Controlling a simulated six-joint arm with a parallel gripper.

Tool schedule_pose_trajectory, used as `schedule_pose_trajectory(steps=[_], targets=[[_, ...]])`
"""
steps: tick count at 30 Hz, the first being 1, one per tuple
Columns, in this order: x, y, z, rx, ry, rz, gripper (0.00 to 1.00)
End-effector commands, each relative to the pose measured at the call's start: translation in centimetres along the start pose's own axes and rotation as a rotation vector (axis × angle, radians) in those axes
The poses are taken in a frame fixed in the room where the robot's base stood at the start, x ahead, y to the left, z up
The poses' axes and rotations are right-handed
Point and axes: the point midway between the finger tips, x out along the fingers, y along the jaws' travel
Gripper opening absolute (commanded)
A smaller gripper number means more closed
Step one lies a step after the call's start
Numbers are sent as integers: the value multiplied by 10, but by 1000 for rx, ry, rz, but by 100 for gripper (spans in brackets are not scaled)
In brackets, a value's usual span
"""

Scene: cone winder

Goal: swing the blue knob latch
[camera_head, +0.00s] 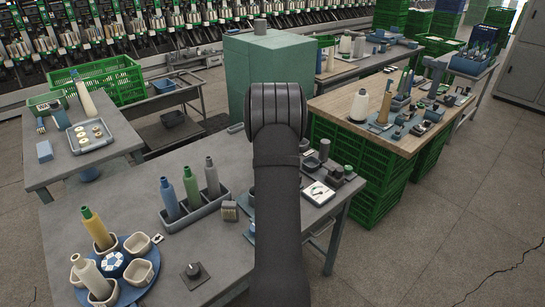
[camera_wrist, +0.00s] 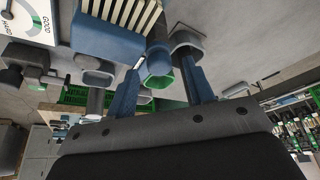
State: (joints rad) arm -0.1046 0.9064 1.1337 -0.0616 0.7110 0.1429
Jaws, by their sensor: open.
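My gripper (camera_wrist: 162,64) shows in the wrist view with its two blue fingers apart. A rounded blue piece (camera_wrist: 157,58) with a green inner face shows between and beyond the fingertips; I cannot tell whether it touches them. It may be the knob of the latch, but its mount is not clear. A grey round piece (camera_wrist: 187,42) on a flat plate is beside it, near the right finger. In the head view my arm hides the gripper and what is in front of it. A small blue part shows at the arm's left edge (camera_head: 251,228).
A slatted block (camera_head: 230,211) stands on the near table (camera_head: 165,238), left of my arm. A dark knob on a plate (camera_head: 194,270) and a blue round tray (camera_head: 146,285) with cups are nearer. A gauge card (camera_head: 318,193) lies right.

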Motion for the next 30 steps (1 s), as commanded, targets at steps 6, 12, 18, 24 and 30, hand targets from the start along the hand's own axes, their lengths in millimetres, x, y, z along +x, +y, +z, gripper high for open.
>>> schedule_pose_trajectory(steps=[6,12,18,24,30], targets=[[8,0,0,0,-1,0,48],[8,0,0,0,-1,0,48],[8,0,0,0,-1,0,9],[8,0,0,4,-1,2,3],[8,-1,0,49,0,21,3]])
